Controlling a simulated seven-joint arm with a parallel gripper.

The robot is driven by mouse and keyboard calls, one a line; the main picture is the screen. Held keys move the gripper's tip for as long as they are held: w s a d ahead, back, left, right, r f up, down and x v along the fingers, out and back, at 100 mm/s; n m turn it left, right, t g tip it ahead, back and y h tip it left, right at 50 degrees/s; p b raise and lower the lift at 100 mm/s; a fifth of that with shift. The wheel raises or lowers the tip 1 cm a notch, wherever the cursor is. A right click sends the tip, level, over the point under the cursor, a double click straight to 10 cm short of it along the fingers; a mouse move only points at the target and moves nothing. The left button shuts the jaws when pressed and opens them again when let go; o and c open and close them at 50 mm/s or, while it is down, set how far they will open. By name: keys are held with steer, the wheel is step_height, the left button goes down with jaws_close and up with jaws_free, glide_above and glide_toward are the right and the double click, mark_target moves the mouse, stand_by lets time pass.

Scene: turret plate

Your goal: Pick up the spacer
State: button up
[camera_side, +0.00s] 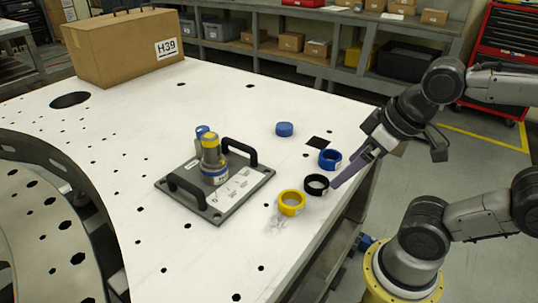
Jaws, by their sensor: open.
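Three rings lie on the white table: a black ring (317,193), a yellow ring (291,210) in front of it and a blue ring (330,166) behind it. I cannot tell from the picture which of these is the spacer. My gripper (336,184) reaches in from the right, low over the table, with its fingertips just right of the black ring. It is open with nothing visible in it. I cannot tell whether the fingers touch the black ring. The far finger is hard to see.
A grey plate (230,200) with two black handles and a grey and yellow post (213,160) stands left of the rings. A blue cap (285,129) lies behind. A cardboard box (110,55) stands at the back left. The table's right edge is close to the rings.

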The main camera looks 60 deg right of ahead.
step_height(320, 180, up, 3)
steer(key=m+g, duration=0.6)
steer(key=m, duration=1.5)
glide_above(331, 154)
steer(key=s+a, duration=0.1)
steer(key=a, duration=0.2)
step_height(331, 154, down, 8)
steer(key=shift+a+f, duration=0.1)
steer(key=shift+f, duration=0.1)
steer(key=shift+w+d+f, duration=0.1)
steer(key=shift+d+f, duration=0.15)
steer(key=shift+f, duration=1.1)
steer(key=shift+w+d+f, duration=0.1)
steer(key=shift+d+f, duration=0.1)
steer(key=shift+f, duration=1.15)
